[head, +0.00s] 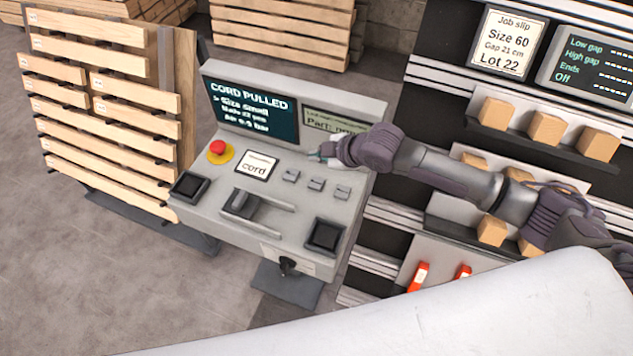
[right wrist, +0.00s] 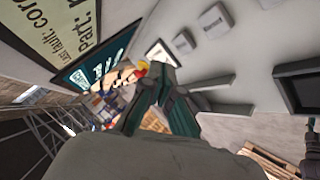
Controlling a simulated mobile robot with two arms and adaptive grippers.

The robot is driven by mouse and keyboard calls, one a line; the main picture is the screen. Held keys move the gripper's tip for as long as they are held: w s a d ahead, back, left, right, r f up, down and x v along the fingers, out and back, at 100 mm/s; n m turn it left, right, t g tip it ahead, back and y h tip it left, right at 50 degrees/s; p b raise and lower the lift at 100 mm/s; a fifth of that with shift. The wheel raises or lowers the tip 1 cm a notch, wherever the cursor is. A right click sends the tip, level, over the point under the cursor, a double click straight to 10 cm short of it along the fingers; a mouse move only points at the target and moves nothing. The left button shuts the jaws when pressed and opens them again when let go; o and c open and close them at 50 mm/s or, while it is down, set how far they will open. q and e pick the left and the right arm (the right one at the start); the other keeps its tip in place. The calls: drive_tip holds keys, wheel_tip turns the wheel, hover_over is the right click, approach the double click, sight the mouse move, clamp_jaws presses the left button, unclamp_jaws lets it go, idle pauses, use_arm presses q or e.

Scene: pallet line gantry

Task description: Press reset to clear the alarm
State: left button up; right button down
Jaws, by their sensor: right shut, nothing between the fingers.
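The grey control console (head: 225,190) stands in the middle of the head view. Its dark screen (head: 250,108) reads "CORD PULLED". Three small grey push buttons (head: 316,184) sit in a row on its sloping face; their labels are too small to read, so I cannot tell which is reset. My right gripper (head: 318,155) is shut and empty, above this row and near the lower edge of the small display (head: 335,122). In the right wrist view its fingers (right wrist: 163,88) meet in front of the panel, with grey buttons (right wrist: 215,20) beyond. My left gripper is not in view.
The console also bears a red emergency stop (head: 217,147), a "cord" card (head: 261,165), a slotted lever (head: 243,203) and two black square pads (head: 325,236). A rack with wooden blocks (head: 546,128) stands right. Slatted pallets (head: 100,110) stand left.

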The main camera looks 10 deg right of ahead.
drive_tip(key=b, duration=0.7)
approach(312, 180)
drive_tip(key=w+a, duration=0.1)
drive_tip(key=w+a+f, duration=0.2)
drive_tip(key=w, duration=0.1)
drive_tip(key=shift+f, duration=0.5)
drive_tip(key=shift+f, duration=0.4)
drive_tip(key=shift+f, duration=0.55)
idle(0.7)
drive_tip(key=shift+r, duration=0.1)
drive_tip(key=shift+r+p, duration=0.75)
drive_tip(key=shift+r, duration=0.1)
